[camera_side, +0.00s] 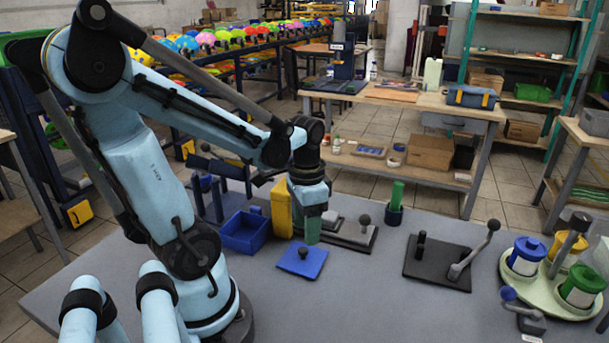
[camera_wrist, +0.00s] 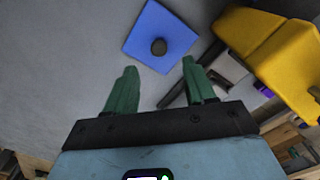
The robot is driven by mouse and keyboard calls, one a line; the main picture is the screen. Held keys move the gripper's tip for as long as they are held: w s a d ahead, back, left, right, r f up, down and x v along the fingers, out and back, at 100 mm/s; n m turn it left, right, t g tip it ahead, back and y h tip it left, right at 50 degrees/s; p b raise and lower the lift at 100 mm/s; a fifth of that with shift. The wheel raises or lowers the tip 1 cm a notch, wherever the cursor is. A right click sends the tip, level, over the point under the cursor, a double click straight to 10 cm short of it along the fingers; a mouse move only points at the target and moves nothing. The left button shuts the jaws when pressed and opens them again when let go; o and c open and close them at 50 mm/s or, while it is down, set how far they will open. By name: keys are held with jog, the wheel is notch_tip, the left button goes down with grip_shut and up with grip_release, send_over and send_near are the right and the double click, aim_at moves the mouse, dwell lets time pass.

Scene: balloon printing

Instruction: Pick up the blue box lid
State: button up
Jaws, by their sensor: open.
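The blue box lid (camera_side: 302,261) is a flat square with a dark round knob, lying on the grey table in the side view. In the wrist view the lid (camera_wrist: 160,35) lies beyond the fingertips, its knob a little above the gap between them. My gripper (camera_side: 311,230) has green fingers and points down above the table, just behind the lid. In the wrist view my gripper (camera_wrist: 157,75) is open and empty, with its fingers wide apart and clear of the lid. The open blue box (camera_side: 244,232) stands to the left of the lid.
A yellow block (camera_side: 281,208) stands close behind the lid, next to my gripper; it also shows in the wrist view (camera_wrist: 268,50). A grey stand with a knob (camera_side: 352,236) is to the right. A black lever plate (camera_side: 436,264) lies further right. The table front is clear.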

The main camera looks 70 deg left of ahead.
aim_at(303, 249)
jog(key=shift+s+f, duration=0.2)
jog(key=shift+f, duration=0.65)
jog(key=shift+s+f, duration=0.15)
jog(key=shift+f, duration=1.6)
grip_shut()
jog(key=shift+r, duration=0.1)
